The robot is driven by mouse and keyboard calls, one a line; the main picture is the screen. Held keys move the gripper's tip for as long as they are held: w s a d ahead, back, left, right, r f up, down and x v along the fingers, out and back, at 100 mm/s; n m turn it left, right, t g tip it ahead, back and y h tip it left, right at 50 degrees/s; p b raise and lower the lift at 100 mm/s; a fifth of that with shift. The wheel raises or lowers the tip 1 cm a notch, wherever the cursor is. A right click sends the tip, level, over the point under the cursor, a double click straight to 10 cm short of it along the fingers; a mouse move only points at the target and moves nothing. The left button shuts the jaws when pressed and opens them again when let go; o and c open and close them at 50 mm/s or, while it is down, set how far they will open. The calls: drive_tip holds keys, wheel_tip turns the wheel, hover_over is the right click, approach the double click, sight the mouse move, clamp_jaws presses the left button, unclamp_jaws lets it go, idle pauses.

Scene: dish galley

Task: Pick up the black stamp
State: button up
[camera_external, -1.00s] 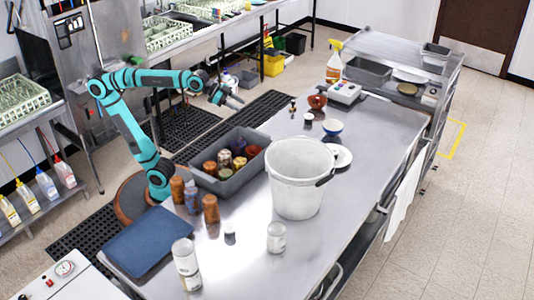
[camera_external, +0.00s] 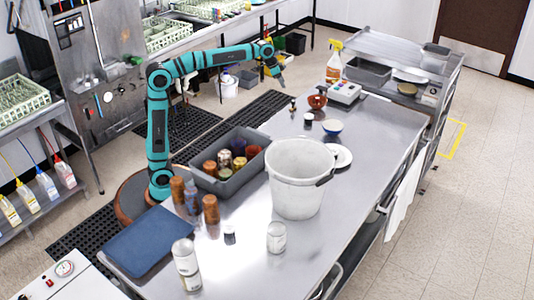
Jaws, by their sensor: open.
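A small dark upright object with a lighter yellowish part (camera_external: 293,105), which looks like the black stamp, stands near the table's far left edge; it is too small to be sure. My gripper (camera_external: 280,80) is open and empty, its fingers pointing down. In the picture it is above and slightly left of this object, clearly apart from it.
A small dark-topped pot (camera_external: 308,119), a reddish-brown bowl (camera_external: 317,102), a blue bowl (camera_external: 332,128) and a white device (camera_external: 345,92) stand close by. A spray bottle (camera_external: 334,62) is behind. A white bucket (camera_external: 298,195) and a grey bin of jars (camera_external: 204,183) stand nearer.

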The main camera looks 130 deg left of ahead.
sight(293, 106)
drive_tip(key=shift+g, duration=0.3)
drive_tip(key=s+a+x, duration=0.1)
drive_tip(key=x, duration=0.5)
drive_tip(key=s+a+x, duration=0.1)
drive_tip(key=x, duration=0.5)
drive_tip(key=s+a+x, duration=0.1)
drive_tip(key=x, duration=0.6)
drive_tip(key=shift+c, duration=0.5)
drive_tip(key=shift+h, duration=0.3)
clamp_jaws()
